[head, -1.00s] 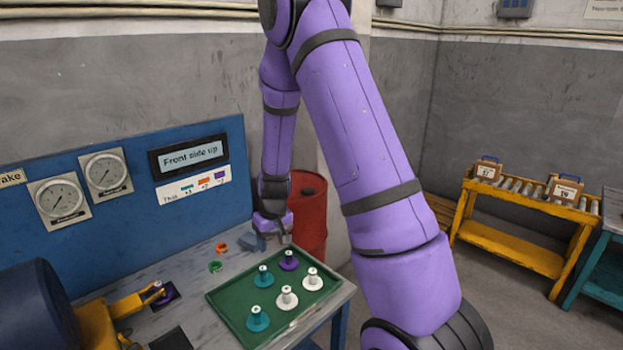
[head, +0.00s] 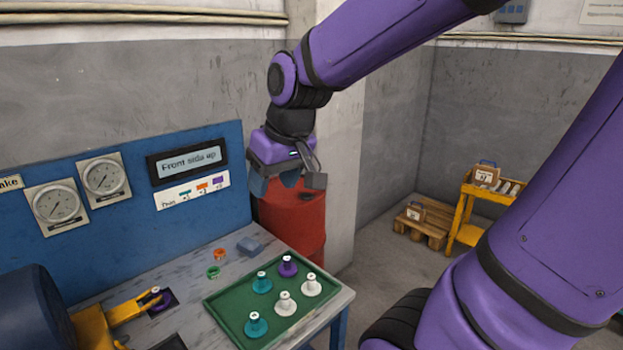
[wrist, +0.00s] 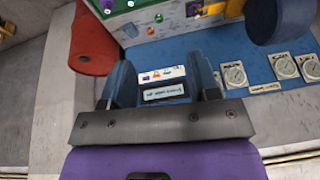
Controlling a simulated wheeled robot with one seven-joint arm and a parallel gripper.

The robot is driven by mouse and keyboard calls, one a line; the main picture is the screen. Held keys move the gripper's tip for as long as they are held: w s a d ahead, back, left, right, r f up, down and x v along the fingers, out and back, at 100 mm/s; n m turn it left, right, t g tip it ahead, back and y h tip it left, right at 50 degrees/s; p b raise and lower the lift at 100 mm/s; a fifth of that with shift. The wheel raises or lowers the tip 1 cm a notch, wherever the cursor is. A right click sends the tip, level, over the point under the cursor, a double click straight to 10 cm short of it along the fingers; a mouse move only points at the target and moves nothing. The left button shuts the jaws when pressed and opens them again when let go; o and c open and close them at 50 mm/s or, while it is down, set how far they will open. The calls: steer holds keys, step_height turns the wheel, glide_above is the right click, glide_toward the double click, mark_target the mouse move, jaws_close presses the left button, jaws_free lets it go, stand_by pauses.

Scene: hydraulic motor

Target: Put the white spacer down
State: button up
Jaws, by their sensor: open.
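Two white spacers stand upright on the green tray (head: 232,295), one near the middle (head: 285,303) and one to its right (head: 311,285). Each has a round base and a narrow top. My gripper (head: 289,182) is open, high over the red barrel behind the table, well apart from the tray. In the wrist view, the fingers (wrist: 163,82) are spread with nothing between them.
Teal spacers (head: 256,325) and a purple spacer (head: 288,266) share the tray. A yellow arm-like fixture (head: 105,318) is at left.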

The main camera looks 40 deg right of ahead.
steer(key=s+r+t, duration=0.1)
steer(key=s+r, duration=0.2)
steer(key=s, duration=0.7)
steer(key=shift+s+a+r+h, duration=0.3)
steer(key=shift+a+r+h, duration=0.1)
steer(key=shift+a, duration=0.05)
